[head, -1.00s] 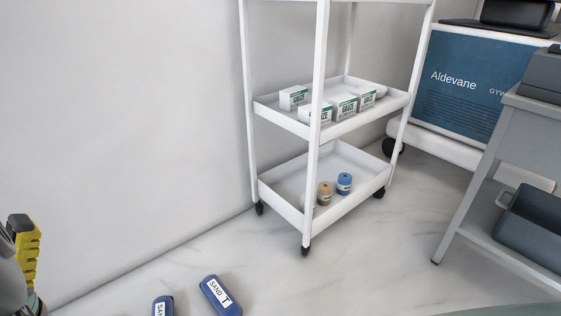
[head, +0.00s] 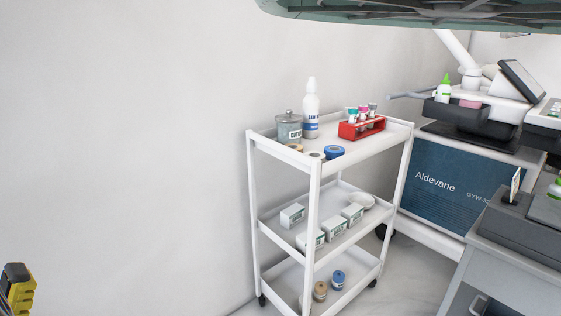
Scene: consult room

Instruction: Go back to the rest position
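A yellow and black part of my arm or gripper (head: 18,292) shows at the bottom left corner, cut off by the frame edge. Its fingertips cannot be made out, so whether it is open, shut or holding anything is hidden. It is well to the left of the white trolley (head: 313,225) and apart from it.
The trolley's top shelf holds a glass jar (head: 289,128), a spray bottle (head: 311,108), a red tube rack (head: 361,129) and tape rolls (head: 334,152). White boxes (head: 334,229) are on the middle shelf. A grey cabinet (head: 505,262) stands at right. A green-edged overhang (head: 400,16) crosses the top.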

